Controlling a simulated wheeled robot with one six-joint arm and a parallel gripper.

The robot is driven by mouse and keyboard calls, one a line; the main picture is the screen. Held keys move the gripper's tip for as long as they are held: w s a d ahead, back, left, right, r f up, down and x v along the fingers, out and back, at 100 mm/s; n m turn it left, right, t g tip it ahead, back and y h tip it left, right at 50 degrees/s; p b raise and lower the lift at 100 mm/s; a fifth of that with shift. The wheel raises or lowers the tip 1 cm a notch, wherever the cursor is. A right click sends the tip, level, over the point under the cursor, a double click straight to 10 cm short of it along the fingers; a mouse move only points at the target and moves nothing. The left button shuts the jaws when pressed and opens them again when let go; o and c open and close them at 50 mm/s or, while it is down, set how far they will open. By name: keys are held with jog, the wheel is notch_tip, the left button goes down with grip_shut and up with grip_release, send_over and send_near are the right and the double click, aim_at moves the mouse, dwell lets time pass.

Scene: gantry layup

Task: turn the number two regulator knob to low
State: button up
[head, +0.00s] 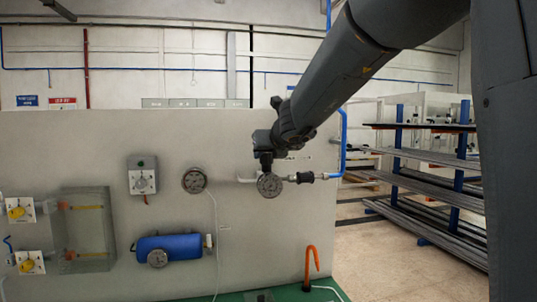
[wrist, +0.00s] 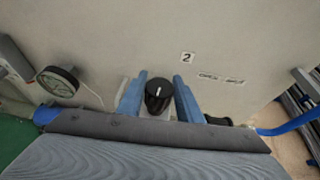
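The black regulator knob (wrist: 158,97) shows in the wrist view, with a short white mark on its face pointing roughly up in the picture. A label "2" (wrist: 187,57) is on the panel up and right of it. My gripper (wrist: 159,92) is open, one blue finger on each side of the knob; whether they touch it I cannot tell. In the head view my gripper (head: 265,144) is at the panel above a round gauge (head: 269,185), and the knob is hidden there.
An orange hook (head: 312,262) stands below right. A rack (head: 420,180) stands at the right.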

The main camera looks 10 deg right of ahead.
jog(key=shift+d+n+y, duration=0.1)
jog(key=shift+n+y, duration=0.2)
jog(key=shift+c, duration=0.2)
jog(key=shift+n+y+p, duration=0.3)
jog(key=shift+n+y, duration=0.2)
jog(key=shift+y, duration=0.1)
jog(key=o, duration=1)
jog(key=shift+o, duration=0.2)
